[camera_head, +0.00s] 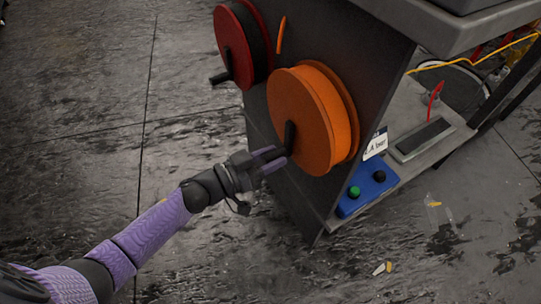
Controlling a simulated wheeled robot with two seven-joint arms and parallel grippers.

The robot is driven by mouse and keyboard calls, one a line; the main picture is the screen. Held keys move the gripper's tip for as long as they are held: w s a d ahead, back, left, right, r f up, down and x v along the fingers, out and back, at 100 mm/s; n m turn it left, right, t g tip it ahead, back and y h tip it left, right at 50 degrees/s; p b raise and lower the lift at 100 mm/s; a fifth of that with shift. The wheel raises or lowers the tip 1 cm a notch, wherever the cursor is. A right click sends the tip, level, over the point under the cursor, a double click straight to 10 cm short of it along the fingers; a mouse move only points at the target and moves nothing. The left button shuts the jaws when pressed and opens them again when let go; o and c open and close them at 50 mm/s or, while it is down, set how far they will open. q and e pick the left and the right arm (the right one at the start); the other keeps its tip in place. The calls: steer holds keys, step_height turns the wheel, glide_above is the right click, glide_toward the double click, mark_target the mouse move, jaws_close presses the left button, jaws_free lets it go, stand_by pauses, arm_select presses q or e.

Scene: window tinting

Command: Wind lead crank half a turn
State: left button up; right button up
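An orange reel (302,115) is mounted on the dark side panel of a bench. A black crank handle (290,136) sticks out from its face near the lower left edge. My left gripper (274,159) reaches in from the lower left, its fingertips at the lower end of this handle. They overlap it in the picture; whether they close on it or only touch it is too small to tell. A red reel (236,46) with its own black handle (221,77) is up and to the left. My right gripper is not in view.
A blue box (367,190) with a green and a black knob sits on the low shelf (412,160), near a small white label (376,144). Yellow and red cables lie at the upper right. Small scraps (383,268) lie on the floor. The floor at left is clear.

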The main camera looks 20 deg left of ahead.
arm_select(q)
jaws_close()
stand_by(1.1)
